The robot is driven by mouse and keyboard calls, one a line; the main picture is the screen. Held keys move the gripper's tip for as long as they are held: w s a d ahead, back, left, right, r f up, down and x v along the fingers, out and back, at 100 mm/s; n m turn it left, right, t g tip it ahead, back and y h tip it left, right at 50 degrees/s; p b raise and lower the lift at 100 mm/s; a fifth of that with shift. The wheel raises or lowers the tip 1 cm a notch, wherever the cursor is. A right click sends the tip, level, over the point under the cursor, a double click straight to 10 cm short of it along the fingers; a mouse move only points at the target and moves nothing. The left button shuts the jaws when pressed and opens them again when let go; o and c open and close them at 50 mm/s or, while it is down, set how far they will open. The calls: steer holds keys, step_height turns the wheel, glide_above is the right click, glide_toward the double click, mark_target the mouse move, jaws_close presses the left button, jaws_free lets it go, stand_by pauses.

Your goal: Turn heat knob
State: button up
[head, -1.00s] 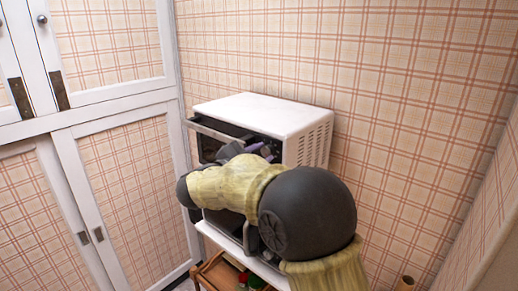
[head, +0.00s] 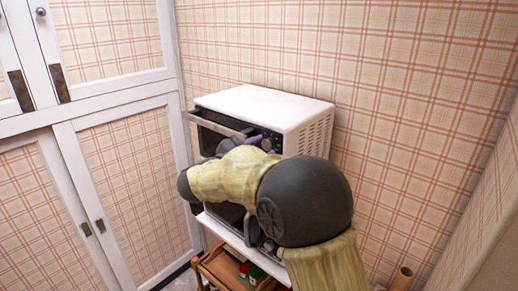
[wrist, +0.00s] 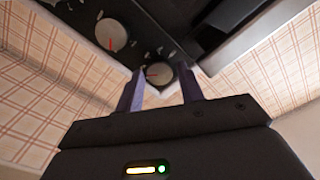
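A white oven (head: 262,104) with a dark front stands against the wall in the head view. In the wrist view its black control panel (wrist: 150,37) shows a larger knob with a red mark (wrist: 112,35) and a smaller knob (wrist: 158,73). Labels are too small to read, so I cannot tell which is the heat knob. My gripper (wrist: 161,72) is open, with its two purple fingers on either side of the smaller knob. I see gaps beside the knob and cannot tell whether either finger touches it. In the head view my arm mostly hides the gripper and the knobs.
The oven's handle (head: 216,124) sticks out at the front left. A wooden cart (head: 222,268) with bottles is below the oven. White-framed cupboard doors (head: 130,165) stand close on the left, and a plaid wall (head: 420,110) is behind and to the right.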

steer(key=b+v, duration=0.6)
steer(key=v, duration=1.1)
steer(key=shift+b, duration=0.3)
steer(key=shift+a, duration=0.15)
